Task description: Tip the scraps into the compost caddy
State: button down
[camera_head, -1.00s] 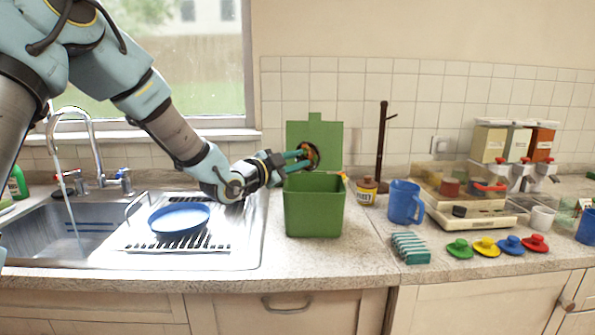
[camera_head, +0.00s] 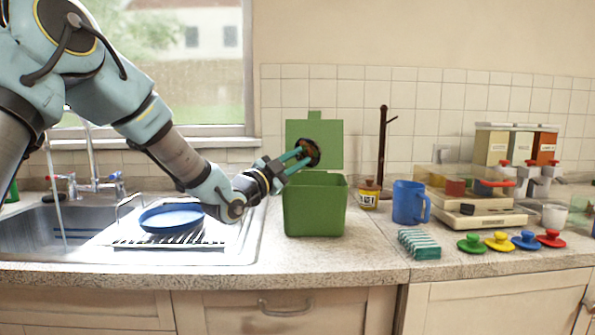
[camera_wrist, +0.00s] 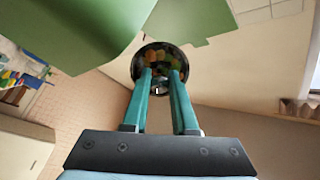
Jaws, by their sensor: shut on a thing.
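The green compost caddy (camera_head: 315,210) stands on the counter right of the sink, its lid (camera_head: 330,135) raised upright behind it. The caddy's inside is hidden in the head view.
The sink with running tap (camera_head: 92,160) and a blue dish (camera_head: 172,218) on a rack are left. A jar (camera_head: 368,196), blue mug (camera_head: 409,203), dark post (camera_head: 382,145), striped cloth (camera_head: 419,243) and coloured knobbed lids (camera_head: 499,242) stand right of the caddy.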

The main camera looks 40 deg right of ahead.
jog(key=shift+f+h+b, duration=0.5)
jog(key=shift+f+b, duration=0.05)
jog(key=shift+b, duration=1.05)
jog(key=shift+r+b, duration=0.15)
jog(key=shift+b, duration=0.2)
dwell(0.6)
